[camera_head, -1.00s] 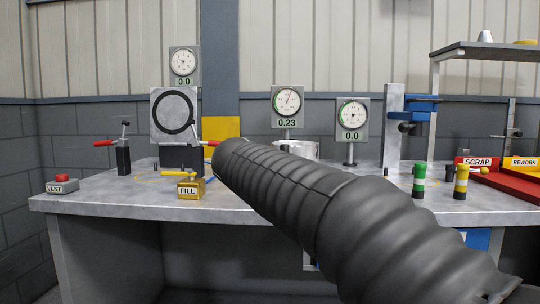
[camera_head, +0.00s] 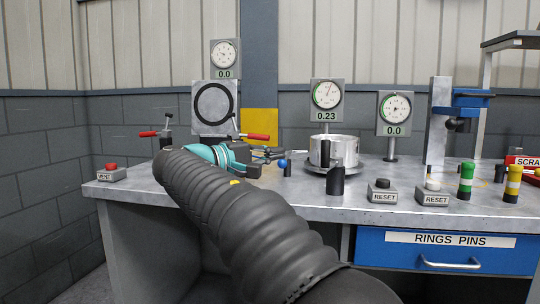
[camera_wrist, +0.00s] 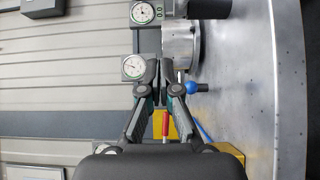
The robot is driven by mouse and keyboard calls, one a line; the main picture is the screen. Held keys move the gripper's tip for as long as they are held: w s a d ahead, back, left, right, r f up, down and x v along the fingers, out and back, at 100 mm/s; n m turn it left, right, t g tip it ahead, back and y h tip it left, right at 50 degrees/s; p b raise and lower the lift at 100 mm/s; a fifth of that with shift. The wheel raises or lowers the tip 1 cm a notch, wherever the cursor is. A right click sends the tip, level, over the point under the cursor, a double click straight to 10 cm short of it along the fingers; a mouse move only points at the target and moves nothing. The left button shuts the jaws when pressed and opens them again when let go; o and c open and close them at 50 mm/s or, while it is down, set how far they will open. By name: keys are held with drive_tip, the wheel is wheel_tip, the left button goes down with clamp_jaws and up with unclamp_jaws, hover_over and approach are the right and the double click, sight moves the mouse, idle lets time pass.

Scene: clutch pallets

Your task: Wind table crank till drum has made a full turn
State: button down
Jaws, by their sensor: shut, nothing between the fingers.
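The silver drum (camera_head: 320,150) stands upright on a dark round base on the bench, below the dial reading 0.23. It also shows in the wrist view (camera_wrist: 180,45). A blue ball knob (camera_head: 282,163), seemingly the crank's handle, is left of the drum; it also shows in the wrist view (camera_wrist: 191,87). How it joins the drum is unclear. My gripper (camera_head: 297,152), teal and black, reaches right from behind my arm, close to the knob and drum. In the wrist view its fingers (camera_wrist: 173,68) are together and empty, with the knob beside them, outside the grip.
Red-handled clamps (camera_head: 256,136) and a ring plate (camera_head: 214,105) stand behind my arm. A dark post (camera_head: 336,181) and two RESET buttons (camera_head: 383,192) (camera_head: 433,192) sit at the front. Green (camera_head: 466,181) and yellow (camera_head: 513,183) posts are right. My arm hides the front left bench.

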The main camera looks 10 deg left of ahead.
drive_tip(key=w+d, duration=0.2)
drive_tip(key=d, duration=0.5)
drive_tip(key=shift+w+d, duration=0.15)
drive_tip(key=shift+d, duration=0.25)
drive_tip(key=shift+b, duration=0.3)
